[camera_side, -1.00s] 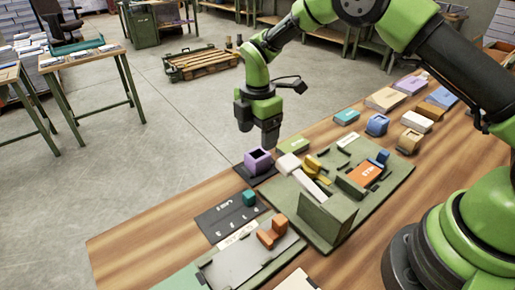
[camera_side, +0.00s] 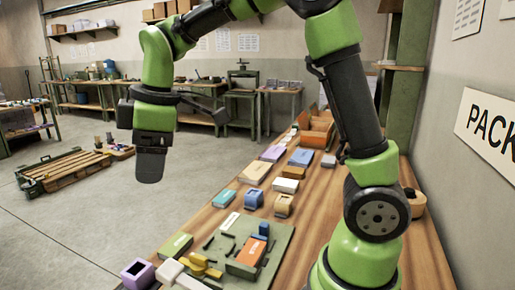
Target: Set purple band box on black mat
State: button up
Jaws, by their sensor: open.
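A purple open-topped box (camera_side: 137,273) stands at the lower left, at the near left part of the wooden table, cut close by the picture's bottom edge. The black mat under it hardly shows here, so I cannot tell how squarely the box sits on it. My gripper (camera_side: 150,167) hangs pointing down, well above and apart from the box. It is open with nothing visible in it; its fingers overlap from this side.
A green board (camera_side: 270,243) with an orange block (camera_side: 252,250) and yellow parts (camera_side: 200,265) lies right of the purple box. Several coloured boxes, including a lavender one (camera_side: 273,153), line the wooden table (camera_side: 310,215) behind. An orange tray (camera_side: 316,130) stands at its far end.

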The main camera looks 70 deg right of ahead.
jog(key=s+r+m+t, duration=0.1)
jog(key=s+m+t, duration=0.1)
jog(key=s+m, duration=0.4)
jog(key=s+d+r+m+t, duration=0.1)
jog(key=s+r+m+t, duration=0.1)
jog(key=s+m, duration=0.5)
jog(key=s, duration=0.5)
jog(key=shift+d+r+m+y, duration=0.25)
jog(key=shift+d+m+y, duration=0.05)
jog(key=shift+y, duration=0.1)
